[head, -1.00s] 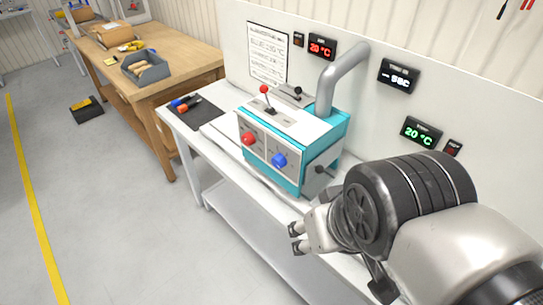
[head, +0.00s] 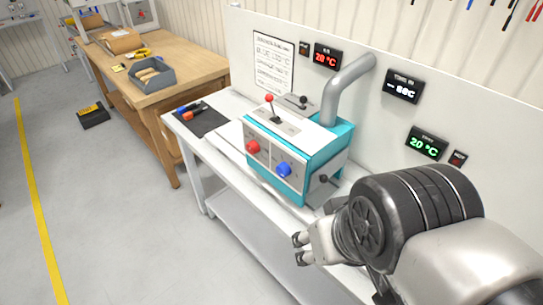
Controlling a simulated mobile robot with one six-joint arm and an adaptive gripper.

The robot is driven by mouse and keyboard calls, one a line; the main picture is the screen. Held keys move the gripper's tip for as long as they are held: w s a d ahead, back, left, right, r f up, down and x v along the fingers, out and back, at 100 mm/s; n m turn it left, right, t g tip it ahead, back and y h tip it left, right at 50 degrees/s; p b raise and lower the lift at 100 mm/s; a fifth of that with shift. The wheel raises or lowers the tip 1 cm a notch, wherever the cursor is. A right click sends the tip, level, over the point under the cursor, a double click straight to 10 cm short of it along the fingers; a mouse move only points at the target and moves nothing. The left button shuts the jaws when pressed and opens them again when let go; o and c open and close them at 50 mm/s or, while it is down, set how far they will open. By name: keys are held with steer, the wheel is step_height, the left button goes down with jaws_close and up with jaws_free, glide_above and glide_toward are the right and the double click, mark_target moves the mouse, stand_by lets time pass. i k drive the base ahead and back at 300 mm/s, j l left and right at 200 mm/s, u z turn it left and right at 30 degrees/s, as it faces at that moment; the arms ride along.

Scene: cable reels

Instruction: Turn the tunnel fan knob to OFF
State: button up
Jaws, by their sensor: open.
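A teal and white machine box (head: 297,150) stands on the white bench. Its front has a red knob (head: 253,147) on the left and a blue knob (head: 284,170) on the right. The panel lettering is too small to read, so I cannot tell which knob is the tunnel fan's or how either is set. A red-tipped lever (head: 270,106) stands on top. My gripper (head: 299,248) is open and empty, in front of and below the box, to the right of the blue knob in the picture and apart from it.
The white bench (head: 229,104) has a dark mat (head: 207,121) with markers left of the box. A grey duct (head: 346,87) rises behind the box. Displays such as the green one (head: 427,143) hang on the wall panel. A wooden table (head: 187,76) stands at the left; the floor before the bench is clear.

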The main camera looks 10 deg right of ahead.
mark_target(283, 171)
steer(key=i+j+u, duration=0.1)
steer(key=u, duration=0.35)
steer(key=i+u, duration=0.25)
steer(key=u, duration=0.2)
